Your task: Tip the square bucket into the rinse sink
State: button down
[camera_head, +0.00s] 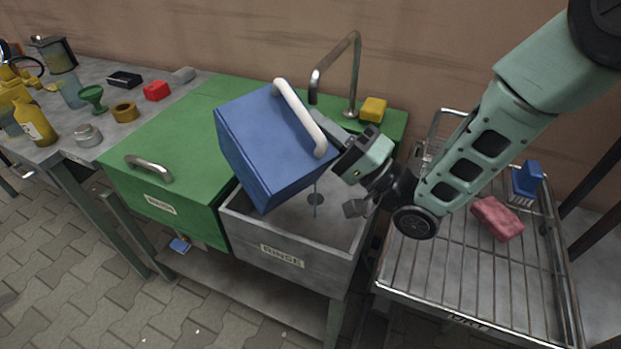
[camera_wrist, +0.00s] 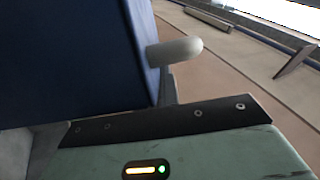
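The blue square bucket (camera_head: 265,145) is tilted over the left part of the grey rinse sink (camera_head: 290,262), labelled RINSE. Its white handle (camera_head: 300,118) is on the upper right side. My gripper (camera_head: 332,130) is at the bucket's right side and appears to hold its upper edge; the fingertips are mostly hidden. In the wrist view, the dark blue bucket wall (camera_wrist: 70,60) fills the left, with the white handle end (camera_wrist: 175,52) beside it. A thin pale-blue vertical streak shows below the bucket inside the sink; I cannot tell its source. The bucket's inside is hidden.
A curved tap (camera_head: 352,75) stands behind the sink, with a yellow sponge (camera_head: 373,109) beside it. A green-covered basin (camera_head: 165,150) adjoins on the left.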

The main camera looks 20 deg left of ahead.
jog(key=shift+w+d+f+m+t+b, duration=0.35)
jog(key=shift+w+m+t+b, duration=0.15)
jog(key=shift+m, duration=0.2)
dwell(1.0)
